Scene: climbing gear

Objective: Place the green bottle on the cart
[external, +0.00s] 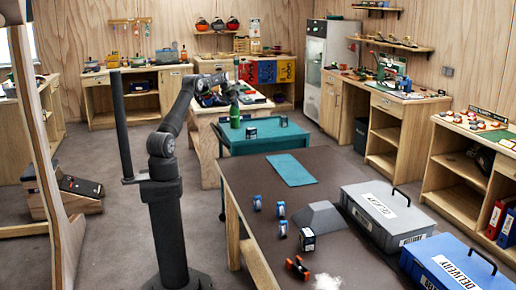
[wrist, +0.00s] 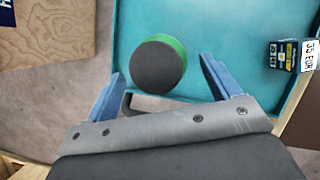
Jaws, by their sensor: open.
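The green bottle (external: 235,117) stands upright on the teal cart (external: 270,146), near its back left corner. In the wrist view the bottle (wrist: 181,62) shows from above as a dark disc with a green edge, over the teal tray (wrist: 222,22). My gripper (external: 233,94) is above the bottle in the external view. In the wrist view my gripper (wrist: 165,80) has its blue fingers spread, with the bottle between and slightly ahead of them and a gap on both sides. Whether the bottle's base touches the tray is hidden in the wrist view.
A dark labelled item (external: 251,133) and another small item (external: 284,121) stand on the cart. A box marked 35 EUR (wrist: 290,55) shows at the right in the wrist view. The brown table (external: 262,190) with grey box (external: 387,219) is in front of the cart.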

